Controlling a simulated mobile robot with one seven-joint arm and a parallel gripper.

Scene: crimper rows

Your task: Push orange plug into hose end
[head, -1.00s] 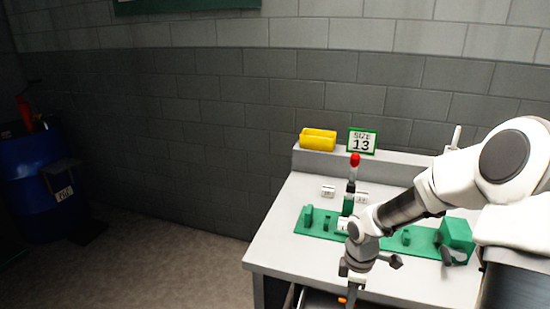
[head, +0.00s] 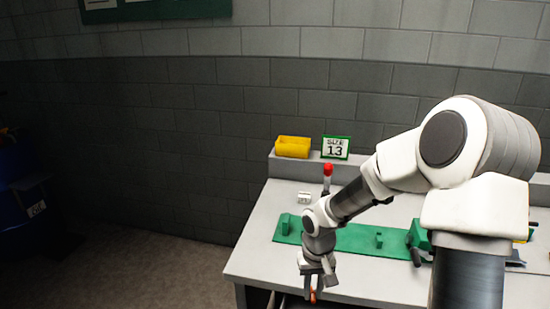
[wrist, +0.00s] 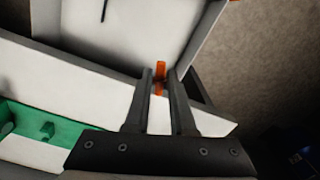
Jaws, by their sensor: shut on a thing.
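My gripper (head: 315,290) hangs in front of the workbench's front edge, pointing down. In the wrist view, my gripper (wrist: 161,75) has its two dark fingers close together, shut on the orange plug (wrist: 159,72). The plug shows as a narrow orange strip between the fingers. In the head view, a small bit of the orange plug (head: 313,297) shows below the fingers. I cannot make out the hose end in any view. My arm covers part of the bench and the green fixture.
The workbench (head: 258,259) carries a green fixture (head: 356,238) and a red-topped lever (head: 327,169). A blue barrel (head: 12,205) is far left. Floor left of the bench is clear.

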